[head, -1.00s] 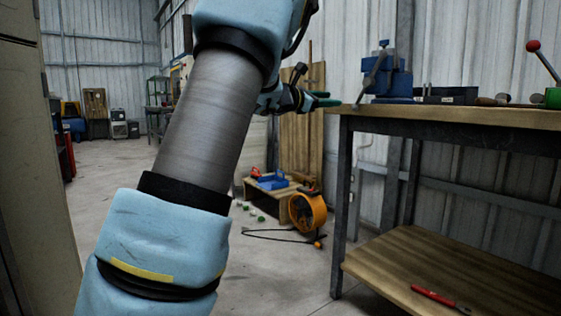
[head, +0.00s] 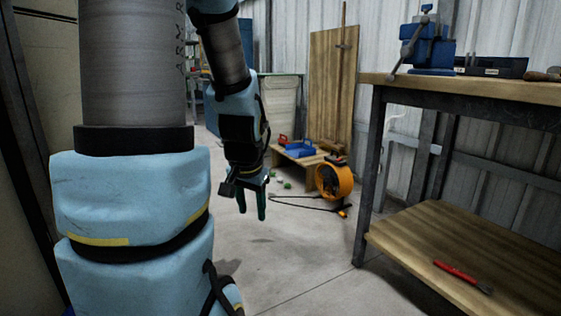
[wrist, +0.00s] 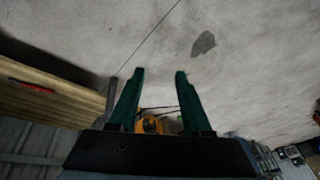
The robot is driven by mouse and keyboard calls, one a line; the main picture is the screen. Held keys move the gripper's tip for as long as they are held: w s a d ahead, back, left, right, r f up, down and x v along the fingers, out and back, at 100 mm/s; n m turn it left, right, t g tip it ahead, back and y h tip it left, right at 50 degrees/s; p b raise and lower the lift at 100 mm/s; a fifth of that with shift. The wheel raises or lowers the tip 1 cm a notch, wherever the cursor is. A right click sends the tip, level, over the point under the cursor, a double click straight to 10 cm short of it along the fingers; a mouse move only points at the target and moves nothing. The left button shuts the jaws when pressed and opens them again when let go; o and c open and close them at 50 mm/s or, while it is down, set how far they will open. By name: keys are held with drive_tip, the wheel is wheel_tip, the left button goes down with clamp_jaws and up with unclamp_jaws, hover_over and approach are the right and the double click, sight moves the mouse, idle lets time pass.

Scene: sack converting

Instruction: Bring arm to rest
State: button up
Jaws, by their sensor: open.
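My gripper (head: 252,206) hangs pointing down in the head view, over the open concrete floor and left of the workbench. In the wrist view its two green fingers (wrist: 158,88) stand apart with nothing between them but floor and a far orange object. My gripper is open and empty. It touches nothing that I can see. My blue and grey arm fills the left of the head view and hides part of the room behind it.
A workbench (head: 470,88) with a blue vise (head: 428,45) stands at the right. A red-handled tool (head: 455,270) lies on its lower shelf. An orange reel-like object (head: 335,180) and a low wooden table (head: 300,157) with a blue bin stand behind.

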drive_tip(key=s+f+n+g, duration=0.15)
drive_tip(key=s+n, duration=0.25)
drive_tip(key=s, duration=0.4)
drive_tip(key=w+p+v, duration=0.3)
drive_tip(key=p+v, duration=0.9)
drive_tip(key=w+r+p+v, duration=0.1)
drive_tip(key=w+p+v, duration=0.1)
drive_tip(key=p+v, duration=1)
drive_tip(key=w+p+v, duration=0.3)
drive_tip(key=p+v, duration=1)
drive_tip(key=p, duration=0.1)
drive_tip(key=shift+w+r+g, duration=0.35)
drive_tip(key=shift+r, duration=0.05)
